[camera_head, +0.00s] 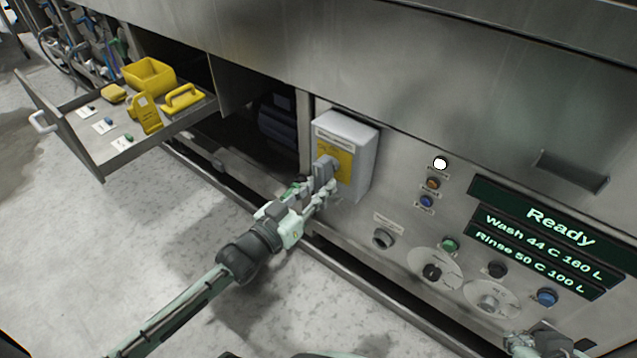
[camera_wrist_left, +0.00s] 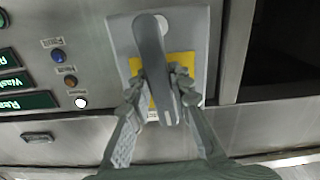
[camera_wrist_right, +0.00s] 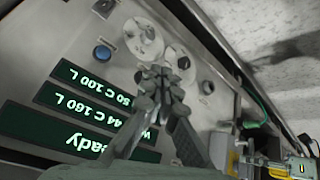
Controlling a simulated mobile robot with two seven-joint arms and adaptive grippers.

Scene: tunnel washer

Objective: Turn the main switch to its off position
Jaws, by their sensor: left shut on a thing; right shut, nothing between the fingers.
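The main switch is a grey box (camera_head: 345,133) with a yellow plate (camera_head: 346,168) and a grey handle (camera_head: 326,169) on the machine's front. My left gripper (camera_head: 322,193) is at the handle. In the left wrist view the handle (camera_wrist_left: 151,50) is a long grey lever over the yellow plate (camera_wrist_left: 180,68). The fingers of my left gripper (camera_wrist_left: 164,92) are closed on the lever from both sides. My right gripper (camera_wrist_right: 163,75) is shut and empty in front of the control panel. In the head view only part of it shows at the bottom right.
The display (camera_head: 555,228) reads "Ready". Several buttons and two round dials (camera_head: 434,272) sit right of the switch. A white lamp (camera_head: 440,163) is lit. An open drawer (camera_head: 95,163) with a yellow box (camera_head: 150,76) and yellow lockout items stands out at the left. The floor in front is clear.

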